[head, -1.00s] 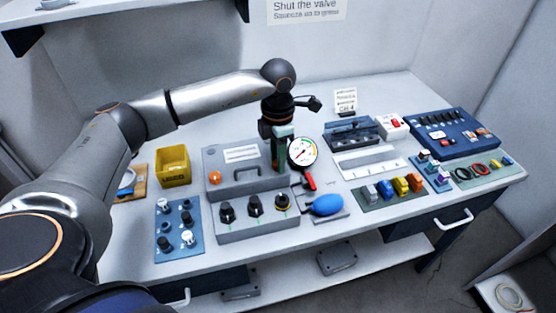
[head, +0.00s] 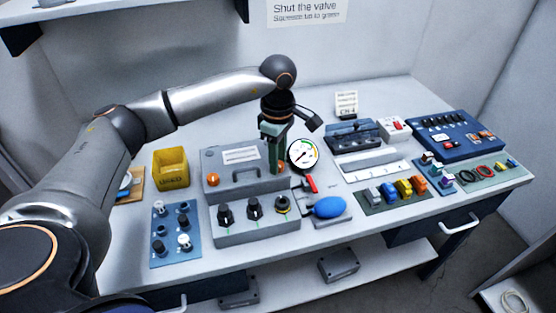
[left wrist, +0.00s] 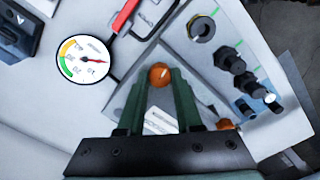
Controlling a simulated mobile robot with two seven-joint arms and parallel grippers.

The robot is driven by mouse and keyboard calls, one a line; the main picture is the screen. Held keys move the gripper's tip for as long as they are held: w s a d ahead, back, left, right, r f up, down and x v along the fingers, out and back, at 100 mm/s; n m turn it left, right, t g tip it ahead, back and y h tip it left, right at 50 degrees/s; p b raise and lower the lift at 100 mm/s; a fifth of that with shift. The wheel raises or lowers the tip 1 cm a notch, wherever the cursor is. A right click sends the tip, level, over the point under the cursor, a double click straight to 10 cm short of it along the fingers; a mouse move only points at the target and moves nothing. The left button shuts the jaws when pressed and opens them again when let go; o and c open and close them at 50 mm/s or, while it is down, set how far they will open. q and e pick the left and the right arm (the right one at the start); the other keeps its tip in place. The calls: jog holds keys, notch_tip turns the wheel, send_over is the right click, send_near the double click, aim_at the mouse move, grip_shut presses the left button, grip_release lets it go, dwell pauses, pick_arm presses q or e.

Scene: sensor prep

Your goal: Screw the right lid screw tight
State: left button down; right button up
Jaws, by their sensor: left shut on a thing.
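The grey box (head: 227,182) has a lid with a handle and a white label. The right lid screw (left wrist: 159,74) is an orange knob at the lid's corner. My left gripper (head: 277,168) points down over it from above, and its green fingers are shut on the screw, one on each side. In the left wrist view the screw sits between the fingertips, with a pale slot mark on its top. The left lid screw (head: 212,180), also orange, stands free at the other end of the lid. My right gripper is not in view.
A round gauge (head: 303,153) stands close to the right of my gripper, with a red-handled valve (head: 310,184) and blue bulb (head: 329,207) nearby. Black knobs (head: 254,208) line the box's front. A yellow bin (head: 171,168) stands to the left.

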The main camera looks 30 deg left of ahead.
pick_arm(q)
jog(key=shift+m, duration=0.8)
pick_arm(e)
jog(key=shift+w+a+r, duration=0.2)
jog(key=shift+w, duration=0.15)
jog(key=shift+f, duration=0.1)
pick_arm(q)
jog(key=c, duration=0.6)
grip_release()
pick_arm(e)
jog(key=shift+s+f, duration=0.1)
pick_arm(q)
notch_tip(320, 180, up, 13)
jog(key=shift+f, duration=0.2)
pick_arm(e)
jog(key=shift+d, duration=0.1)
